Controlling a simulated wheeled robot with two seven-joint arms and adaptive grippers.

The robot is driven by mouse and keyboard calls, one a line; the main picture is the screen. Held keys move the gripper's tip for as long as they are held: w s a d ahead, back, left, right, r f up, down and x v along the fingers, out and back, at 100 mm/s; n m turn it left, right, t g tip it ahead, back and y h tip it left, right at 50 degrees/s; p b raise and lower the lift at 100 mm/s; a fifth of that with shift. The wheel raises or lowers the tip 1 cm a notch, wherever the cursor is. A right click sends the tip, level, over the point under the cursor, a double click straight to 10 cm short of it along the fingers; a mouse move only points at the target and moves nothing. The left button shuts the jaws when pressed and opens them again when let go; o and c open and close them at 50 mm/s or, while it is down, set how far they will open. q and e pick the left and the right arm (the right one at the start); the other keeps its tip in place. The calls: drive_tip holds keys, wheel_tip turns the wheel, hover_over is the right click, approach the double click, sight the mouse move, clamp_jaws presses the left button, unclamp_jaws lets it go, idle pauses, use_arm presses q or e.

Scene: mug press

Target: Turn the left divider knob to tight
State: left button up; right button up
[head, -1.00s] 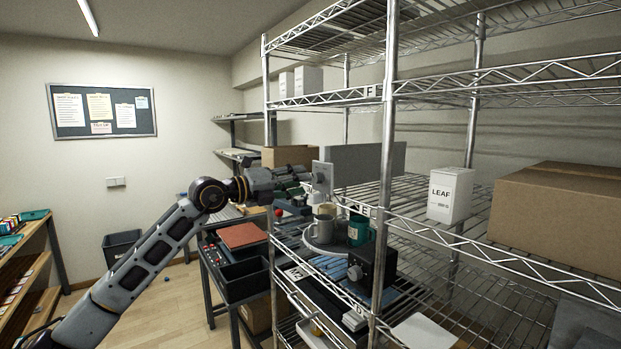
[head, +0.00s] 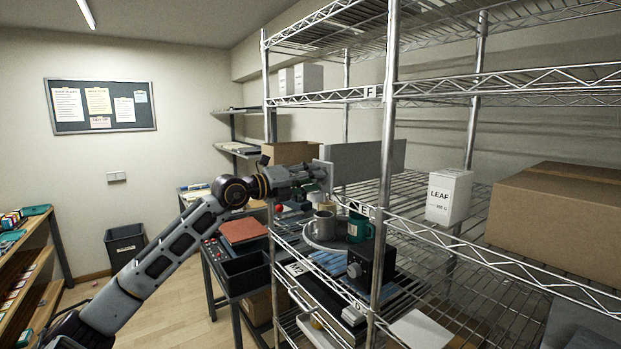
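The grey divider panel (head: 365,160) stands upright on the middle shelf, left of the white LEAF box. A small pale plate (head: 326,177) is at its left end. The left divider knob cannot be made out; my gripper covers that spot. My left gripper (head: 314,176) is right at this plate, its tip overlapping it in the head view. Its fingers are too small and dark to tell whether they are open or shut, or whether they touch the knob. My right gripper is not in view.
Shelf posts (head: 388,130) and wire shelf edges stand close to the right of my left arm. Below are mugs, including a teal mug (head: 359,228), on a round tray (head: 314,242), and a black box with a dial (head: 371,270). A cardboard box (head: 293,152) is behind my gripper.

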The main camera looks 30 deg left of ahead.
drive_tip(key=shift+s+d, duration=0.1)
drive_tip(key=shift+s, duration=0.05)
use_arm(q)
drive_tip(key=shift+c, duration=0.5)
drive_tip(key=c, duration=0.7)
drive_tip(key=shift+o, duration=0.2)
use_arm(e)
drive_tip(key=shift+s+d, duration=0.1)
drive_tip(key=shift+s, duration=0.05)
